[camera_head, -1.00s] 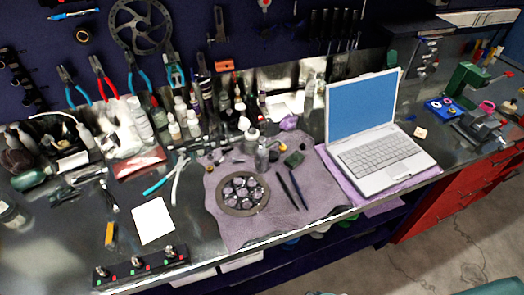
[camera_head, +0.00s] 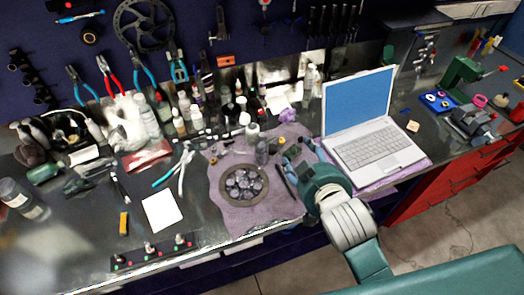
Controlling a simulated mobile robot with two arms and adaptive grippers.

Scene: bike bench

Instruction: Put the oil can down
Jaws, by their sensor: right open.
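A small grey metal can (camera_head: 262,152), which looks like the oil can, stands upright on the purple cloth (camera_head: 240,218), behind and right of a dark round sprocket-like part (camera_head: 243,185). My right gripper (camera_head: 285,163) is over the right side of the cloth, just right of the can. It is open and appears empty, though its own wrist hides part of its fingers. I see a small gap between it and the can, but cannot tell the exact depth. My left gripper is out of view.
An open laptop (camera_head: 375,150) stands close to the right of my right wrist. Several bottles (camera_head: 190,118) crowd the back of the bench. A white card (camera_head: 162,210) and pliers (camera_head: 183,172) lie left of the cloth. The cloth's front part is clear.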

